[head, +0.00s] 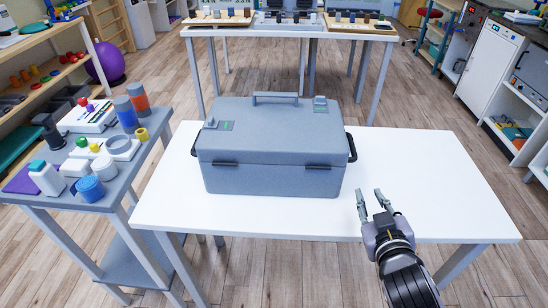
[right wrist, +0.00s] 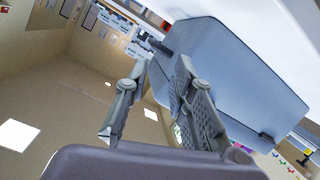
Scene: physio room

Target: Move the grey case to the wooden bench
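The grey case (head: 272,152) stands closed on a white table (head: 430,185) in the middle of the head view. It has a top handle, dark side handles and two dark front latches. My right gripper (head: 370,197) is open and empty, to the right of the case near the table's front edge, apart from the case. In the right wrist view the case (right wrist: 235,75) shows beyond the open fingers of the right gripper (right wrist: 150,100). My left gripper is not in view. I cannot tell which surface is the wooden bench.
A grey side table (head: 75,200) with bottles, tape rolls and cups stands at the left, close to the white table. Another table (head: 250,31) with trays stands behind. A purple ball (head: 105,62) lies by the left shelves. White cabinets (head: 490,65) stand at the right.

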